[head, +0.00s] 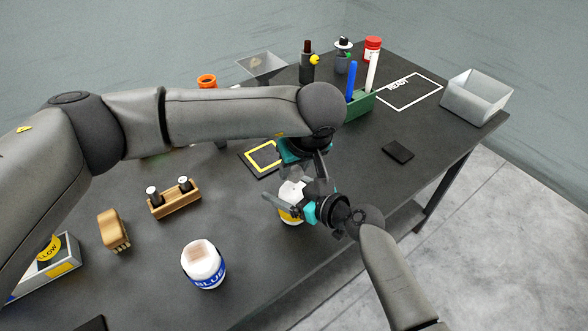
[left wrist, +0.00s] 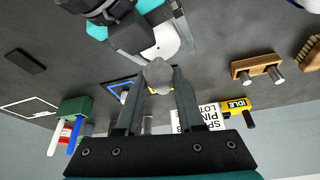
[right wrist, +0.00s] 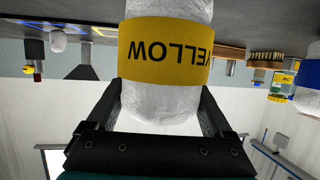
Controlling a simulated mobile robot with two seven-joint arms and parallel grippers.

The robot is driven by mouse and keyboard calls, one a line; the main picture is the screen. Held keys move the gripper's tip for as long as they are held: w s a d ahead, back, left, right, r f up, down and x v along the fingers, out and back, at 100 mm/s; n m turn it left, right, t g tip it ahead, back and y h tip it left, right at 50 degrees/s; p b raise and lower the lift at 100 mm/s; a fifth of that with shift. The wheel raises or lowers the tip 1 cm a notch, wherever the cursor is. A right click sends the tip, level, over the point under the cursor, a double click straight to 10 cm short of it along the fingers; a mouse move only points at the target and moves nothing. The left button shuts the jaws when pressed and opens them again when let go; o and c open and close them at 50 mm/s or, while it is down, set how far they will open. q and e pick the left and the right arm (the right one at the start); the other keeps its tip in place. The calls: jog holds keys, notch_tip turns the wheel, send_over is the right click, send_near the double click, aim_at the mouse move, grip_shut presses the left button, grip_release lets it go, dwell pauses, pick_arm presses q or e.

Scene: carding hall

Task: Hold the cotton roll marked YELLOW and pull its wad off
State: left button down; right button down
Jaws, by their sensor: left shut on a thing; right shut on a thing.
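The cotton roll (head: 291,214) is white with a yellow band and stands near the table's front edge. Its band reads YELLOW, upside down, in the right wrist view (right wrist: 165,52). My right gripper (head: 297,206) is shut around the roll from the side, with a finger on either side. My left gripper (head: 320,184) is above the roll, pointing down. In the left wrist view its fingertips are shut on a small pale grey wad (left wrist: 158,74). The wad overlaps the roll in that view, so I cannot tell whether they touch. My arms partly hide the roll in the head view.
A roll marked BLUE (head: 204,268) stands front left, near a wooden rack (head: 174,203) and a brush (head: 113,230). A yellow-outlined dark board (head: 262,157) lies behind the roll. The READY outline (head: 408,92) is empty, beside a grey bin (head: 477,98).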

pick_arm(q)
jog(key=shift+r, duration=0.1)
jog(key=shift+r, duration=1.95)
pick_arm(e)
grip_release()
